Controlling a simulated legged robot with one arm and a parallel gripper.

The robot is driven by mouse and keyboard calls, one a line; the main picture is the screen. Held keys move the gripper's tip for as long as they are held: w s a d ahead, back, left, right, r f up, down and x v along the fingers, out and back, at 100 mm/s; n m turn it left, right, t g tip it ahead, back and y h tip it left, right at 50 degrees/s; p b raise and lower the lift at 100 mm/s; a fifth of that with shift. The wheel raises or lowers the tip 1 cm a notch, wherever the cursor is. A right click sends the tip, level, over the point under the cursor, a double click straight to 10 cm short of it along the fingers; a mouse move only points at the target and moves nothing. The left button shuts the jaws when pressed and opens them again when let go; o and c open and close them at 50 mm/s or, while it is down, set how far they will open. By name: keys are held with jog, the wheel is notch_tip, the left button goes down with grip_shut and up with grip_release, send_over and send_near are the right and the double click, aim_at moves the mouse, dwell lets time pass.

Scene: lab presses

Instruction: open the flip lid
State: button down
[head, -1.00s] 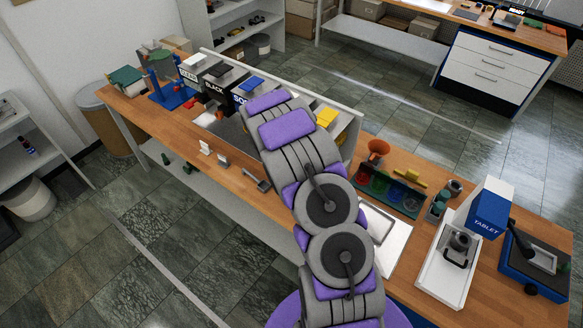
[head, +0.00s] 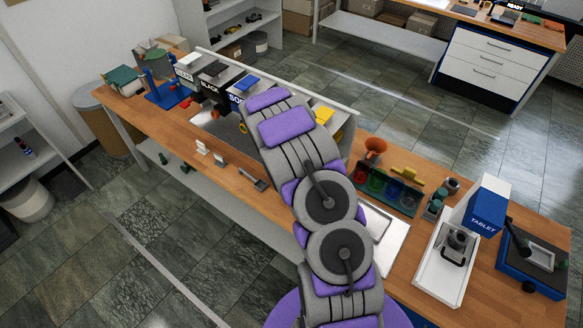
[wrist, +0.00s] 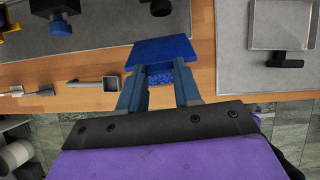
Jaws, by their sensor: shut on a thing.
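In the wrist view my gripper (wrist: 158,88) has its two blue-grey fingers on either side of a blue piece (wrist: 160,74). It is shut on this piece, which has a speckled near face. A wider flat blue plate (wrist: 160,52) lies just beyond it, and the two look joined. I cannot tell for sure whether this is the flip lid. In the head view my arm hides the gripper and the spot where it holds. A blue lid (head: 247,82) shows on a labelled box beside my arm, partly covered by it.
The wooden bench (head: 455,293) carries a box marked BLACK (head: 213,88), a rack of coloured cups (head: 388,189), a blue TABLET press (head: 484,212) and a white tray (head: 384,232). In the wrist view a grey handle (wrist: 108,83) lies left of my gripper. Floor lies below the bench edge.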

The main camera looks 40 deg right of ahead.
jog(key=shift+d, duration=0.15)
jog(key=c, duration=1.2)
grip_release()
jog(key=shift+a, duration=0.2)
jog(key=o, duration=0.4)
jog(key=shift+a+r, duration=0.1)
jog(key=shift+a, duration=0.45)
jog(key=shift+o, duration=0.2)
jog(key=v, duration=1.7)
jog(key=shift+a, duration=0.25)
